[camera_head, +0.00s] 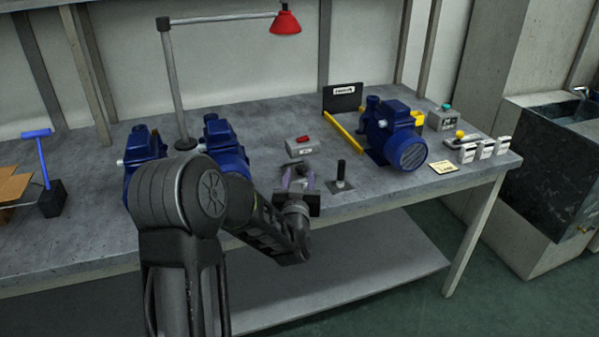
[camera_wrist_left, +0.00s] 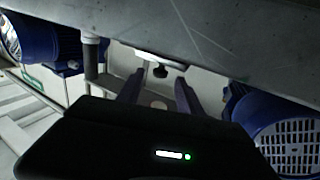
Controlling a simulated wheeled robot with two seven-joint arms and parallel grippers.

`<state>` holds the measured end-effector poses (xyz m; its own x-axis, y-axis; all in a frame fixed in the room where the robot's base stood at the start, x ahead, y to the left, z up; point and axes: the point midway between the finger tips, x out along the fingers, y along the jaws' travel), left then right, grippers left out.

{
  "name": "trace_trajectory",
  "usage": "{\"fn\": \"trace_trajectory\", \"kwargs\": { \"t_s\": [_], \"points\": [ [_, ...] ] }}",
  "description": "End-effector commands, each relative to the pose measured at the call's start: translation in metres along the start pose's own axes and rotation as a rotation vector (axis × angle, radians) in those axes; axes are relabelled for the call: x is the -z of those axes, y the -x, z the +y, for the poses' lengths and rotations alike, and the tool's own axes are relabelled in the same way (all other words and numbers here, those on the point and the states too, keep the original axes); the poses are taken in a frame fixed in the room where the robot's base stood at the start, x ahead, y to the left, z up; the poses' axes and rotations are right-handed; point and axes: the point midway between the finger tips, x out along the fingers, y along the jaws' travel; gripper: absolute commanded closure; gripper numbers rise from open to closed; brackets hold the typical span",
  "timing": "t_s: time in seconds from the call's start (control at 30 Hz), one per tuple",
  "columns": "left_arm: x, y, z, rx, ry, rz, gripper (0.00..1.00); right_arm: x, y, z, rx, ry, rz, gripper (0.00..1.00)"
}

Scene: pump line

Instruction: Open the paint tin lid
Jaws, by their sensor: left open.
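I cannot make out a paint tin or its lid in either view. My left gripper (camera_head: 298,180) is at the front part of the workbench (camera_head: 240,112), left of a black upright post (camera_head: 341,169) on a small plate. Its two fingers are apart, with nothing visible held between them. In the left wrist view the open fingers (camera_wrist_left: 159,92) point toward a small pale piece with a dark knob (camera_wrist_left: 160,70), which I cannot identify. My right gripper is not in view.
A grey box with a red switch (camera_head: 302,147) lies behind the gripper. A blue pump (camera_head: 396,135) stands to the right, and blue pumps (camera_head: 145,147) stand left, partly behind my arm. A red lamp (camera_head: 285,22) overhangs the bench. A sink (camera_head: 555,140) is far right.

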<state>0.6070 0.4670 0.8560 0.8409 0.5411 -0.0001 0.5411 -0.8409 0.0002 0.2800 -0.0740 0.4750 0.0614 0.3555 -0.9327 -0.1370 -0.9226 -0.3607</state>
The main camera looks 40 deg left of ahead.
Motion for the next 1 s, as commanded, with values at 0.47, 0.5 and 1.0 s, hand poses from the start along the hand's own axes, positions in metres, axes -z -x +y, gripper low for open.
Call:
{"fn": "trace_trajectory", "kwargs": {
  "t_s": [0.47, 0.5, 1.0],
  "points": [
    [0.000, -0.023, 0.000, -0.001, 0.000, -0.001, 0.57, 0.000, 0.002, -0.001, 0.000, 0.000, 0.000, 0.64],
    [0.000, -0.022, 0.000, -0.001, 0.000, 0.000, 0.58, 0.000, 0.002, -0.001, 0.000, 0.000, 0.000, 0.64],
    [0.000, -0.022, 0.000, -0.001, 0.000, 0.000, 0.99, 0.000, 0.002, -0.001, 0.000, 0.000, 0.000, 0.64]
  ]
}}
